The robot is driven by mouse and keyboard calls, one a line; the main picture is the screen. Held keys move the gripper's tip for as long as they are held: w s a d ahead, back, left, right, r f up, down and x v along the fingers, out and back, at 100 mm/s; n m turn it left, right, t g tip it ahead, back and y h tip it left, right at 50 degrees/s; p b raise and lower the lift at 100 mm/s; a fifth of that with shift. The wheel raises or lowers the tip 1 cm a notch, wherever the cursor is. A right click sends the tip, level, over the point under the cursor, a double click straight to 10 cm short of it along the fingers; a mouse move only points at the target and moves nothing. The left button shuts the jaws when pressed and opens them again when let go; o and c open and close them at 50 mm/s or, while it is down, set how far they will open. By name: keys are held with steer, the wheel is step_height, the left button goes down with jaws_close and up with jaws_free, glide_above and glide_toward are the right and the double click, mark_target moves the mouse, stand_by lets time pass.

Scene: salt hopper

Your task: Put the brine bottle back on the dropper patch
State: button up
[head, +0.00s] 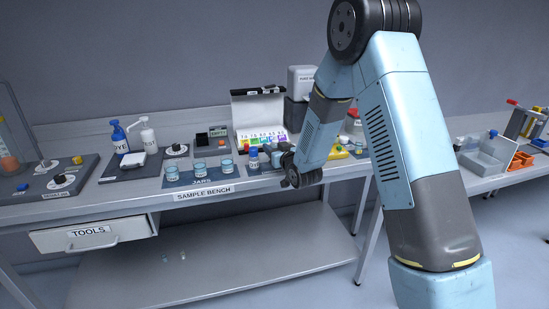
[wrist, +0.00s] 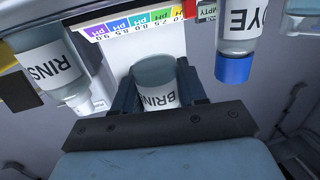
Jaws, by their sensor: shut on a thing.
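The brine bottle (wrist: 155,75), clear with a white label whose first letters show, is between the two dark fingers of my gripper (wrist: 157,84) in the wrist view. The fingers are shut on its sides. Its cap end is hidden behind the gripper's dark bar. In the head view my gripper (head: 284,160) is low over the sample bench, right of the blue-capped dye bottle (head: 253,158); the brine bottle cannot be made out clearly there. The dropper patch cannot be clearly made out, and I cannot tell whether the bottle touches the surface.
The dye bottle (wrist: 235,35) and the rinse bottle (wrist: 55,70) flank the brine bottle closely in the wrist view. A pH colour card (head: 262,134) stands behind. Jars (head: 199,168) stand on the left along the bench front. The tools drawer (head: 92,233) is partly open.

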steer(key=shift+w+a+f, duration=0.25)
steer(key=shift+w+f, duration=0.2)
steer(key=shift+f, duration=1.65)
steer(key=shift+f, duration=0.1)
steer(key=o, duration=1.1)
steer(key=shift+c, duration=0.2)
steer(key=v, duration=1.2)
